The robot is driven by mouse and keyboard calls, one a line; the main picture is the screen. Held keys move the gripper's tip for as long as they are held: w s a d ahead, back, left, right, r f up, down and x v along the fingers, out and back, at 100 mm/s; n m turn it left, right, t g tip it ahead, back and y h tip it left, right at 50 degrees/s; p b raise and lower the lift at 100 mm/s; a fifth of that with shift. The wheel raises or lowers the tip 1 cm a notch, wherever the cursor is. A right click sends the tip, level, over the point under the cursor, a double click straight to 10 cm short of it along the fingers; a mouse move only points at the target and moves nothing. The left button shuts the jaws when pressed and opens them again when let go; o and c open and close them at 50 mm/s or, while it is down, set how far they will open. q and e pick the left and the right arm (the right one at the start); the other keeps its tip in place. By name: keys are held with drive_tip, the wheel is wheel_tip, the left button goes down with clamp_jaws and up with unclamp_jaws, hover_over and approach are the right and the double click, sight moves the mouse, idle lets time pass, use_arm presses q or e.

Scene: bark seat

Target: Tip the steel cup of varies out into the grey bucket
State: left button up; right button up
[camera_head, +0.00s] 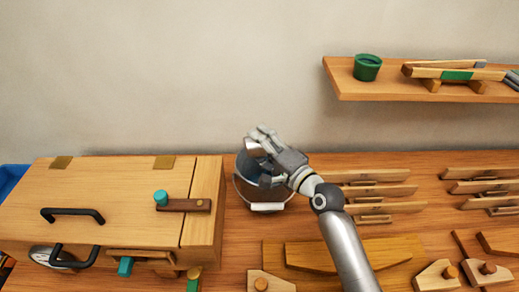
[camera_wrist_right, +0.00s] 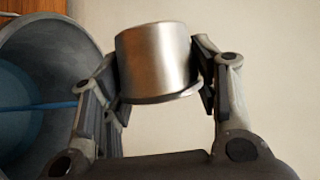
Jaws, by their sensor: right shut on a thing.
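The steel cup (camera_head: 254,148) is in my right gripper (camera_head: 263,156), above the grey bucket (camera_head: 243,190) in the head view. In the right wrist view the cup (camera_wrist_right: 156,60) is pinched between both fingers, and a flared lip shows along its lower edge. Its inside and any contents are hidden. The bucket's open mouth, bluish inside, is at the left of the wrist view (camera_wrist_right: 45,100), beside the held cup. I cannot see what lies in the bucket. My left gripper is out of view.
A wooden box (camera_head: 110,190) with black handles stands left of the bucket. Wooden racks (camera_head: 370,190) and boards fill the bench on the right. A wall shelf (camera_head: 400,92) at upper right holds a green pot (camera_head: 367,67).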

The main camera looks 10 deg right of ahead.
drive_tip(key=shift+d+m+t+b, duration=0.25)
drive_tip(key=shift+m+b, duration=0.25)
drive_tip(key=shift+m, duration=0.25)
drive_tip(key=shift+d+m+t+b, duration=0.15)
drive_tip(key=shift+m+t+b, duration=0.25)
drive_tip(key=shift+m, duration=0.4)
drive_tip(key=shift+d+m+t+b, duration=0.25)
drive_tip(key=shift+m+b, duration=0.3)
drive_tip(key=shift+m, duration=0.2)
drive_tip(key=shift+f, duration=0.1)
